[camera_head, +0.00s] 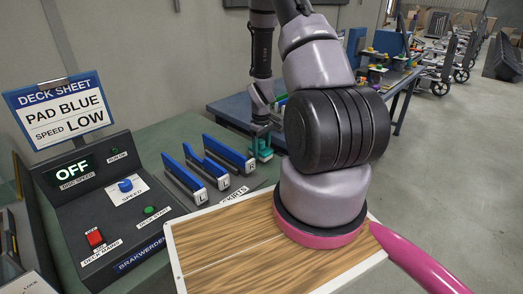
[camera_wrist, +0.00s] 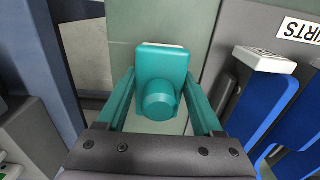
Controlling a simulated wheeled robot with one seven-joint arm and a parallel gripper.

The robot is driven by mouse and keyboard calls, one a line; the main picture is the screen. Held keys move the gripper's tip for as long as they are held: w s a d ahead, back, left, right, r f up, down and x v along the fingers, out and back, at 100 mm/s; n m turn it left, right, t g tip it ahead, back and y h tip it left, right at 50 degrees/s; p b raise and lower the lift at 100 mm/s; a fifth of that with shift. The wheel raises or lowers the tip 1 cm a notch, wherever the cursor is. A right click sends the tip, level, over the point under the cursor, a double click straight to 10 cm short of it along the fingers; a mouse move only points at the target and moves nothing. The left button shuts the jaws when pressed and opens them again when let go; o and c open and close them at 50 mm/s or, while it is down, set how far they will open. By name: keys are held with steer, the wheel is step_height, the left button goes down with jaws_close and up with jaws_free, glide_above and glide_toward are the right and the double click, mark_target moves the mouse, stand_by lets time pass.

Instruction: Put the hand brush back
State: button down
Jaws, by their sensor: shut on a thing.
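The hand brush (camera_wrist: 160,62) appears to be the teal block with a round knob in the wrist view. It sits between the teal fingers of my gripper (camera_wrist: 160,92), which is shut on it. In the head view my gripper (camera_head: 262,143) is small and far, just right of the blue skirts, near the back end of the green bench (camera_head: 157,143). The brush's underside is hidden, and I cannot tell whether it touches the bench. I cannot make out a marked place for the brush.
Blue skirts (camera_head: 205,158) stand beside my gripper, close on its right in the wrist view (camera_wrist: 262,100). A control panel (camera_head: 107,203) and deck sheet (camera_head: 62,110) are left. A wood-topped board (camera_head: 222,248) lies in front. A dark blue table (camera_head: 232,108) is behind.

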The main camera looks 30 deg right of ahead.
steer(key=shift+f, duration=1.1)
stand_by(0.5)
jaws_free()
steer(key=shift+r, duration=5.4)
steer(key=s+a+r+m+t, duration=0.1)
steer(key=a+r+m+t, duration=0.15)
steer(key=r, duration=0.85)
steer(key=s+a+r+m+t, duration=0.1)
steer(key=s+a+r, duration=0.15)
steer(key=r, duration=0.85)
steer(key=s+a+r+m+t+y, duration=0.1)
steer(key=s+a+r, duration=0.3)
steer(key=s+r, duration=0.4)
steer(key=s+a+r+m+t+y, duration=0.1)
steer(key=s+a+r+m+t, duration=0.1)
steer(key=s+r, duration=0.5)
steer(key=shift+s+a+r+m+t, duration=0.4)
steer(key=shift+a+r+m, duration=0.45)
steer(key=shift+a, duration=0.45)
